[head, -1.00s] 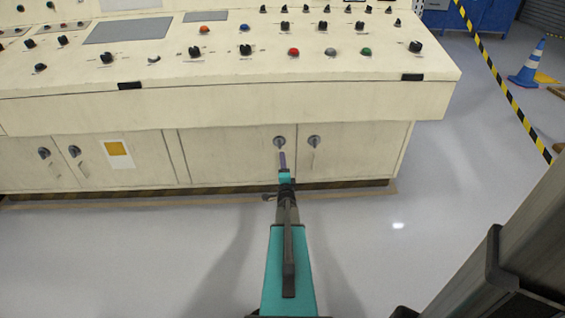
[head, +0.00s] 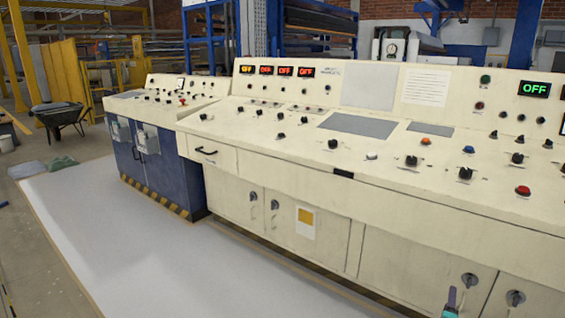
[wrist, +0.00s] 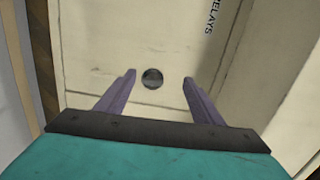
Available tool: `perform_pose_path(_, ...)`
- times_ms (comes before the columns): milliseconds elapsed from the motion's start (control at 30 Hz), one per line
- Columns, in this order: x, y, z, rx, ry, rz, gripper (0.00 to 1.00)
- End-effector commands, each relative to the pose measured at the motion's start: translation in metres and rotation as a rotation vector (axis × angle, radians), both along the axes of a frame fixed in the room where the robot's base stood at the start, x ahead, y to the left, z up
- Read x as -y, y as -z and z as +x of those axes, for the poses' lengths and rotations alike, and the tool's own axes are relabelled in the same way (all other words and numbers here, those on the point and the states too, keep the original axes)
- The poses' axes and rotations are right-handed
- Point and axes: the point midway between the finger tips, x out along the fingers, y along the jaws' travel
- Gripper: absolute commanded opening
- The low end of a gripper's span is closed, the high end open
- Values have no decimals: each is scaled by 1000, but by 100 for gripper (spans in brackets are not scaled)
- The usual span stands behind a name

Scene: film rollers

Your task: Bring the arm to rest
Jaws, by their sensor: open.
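My gripper (wrist: 158,82) shows in the wrist view with two purple fingers spread apart and nothing held between them. A round dark knob (wrist: 152,78) on a cream panel appears between the fingertips; whether they touch the panel cannot be told. In the head view, only the tip of my gripper (head: 451,298) shows at the bottom edge, in front of the cream console's lower doors. The rest of my arm is out of that view.
The cream console (head: 350,250) with knobs and lit OFF displays fills the right. A blue cabinet (head: 160,170) stands left of it. A wheelbarrow (head: 62,115) and yellow frames are farther left. Pale floor (head: 130,240) lies open in front.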

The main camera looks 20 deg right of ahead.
Motion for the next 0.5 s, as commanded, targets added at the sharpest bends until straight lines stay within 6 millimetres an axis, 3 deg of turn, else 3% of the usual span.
perform_pose_path(200, -69, -17, 67, -13, -117, 17, 61)
perform_pose_path(500, -177, -29, 134, -45, -270, 54, 61)
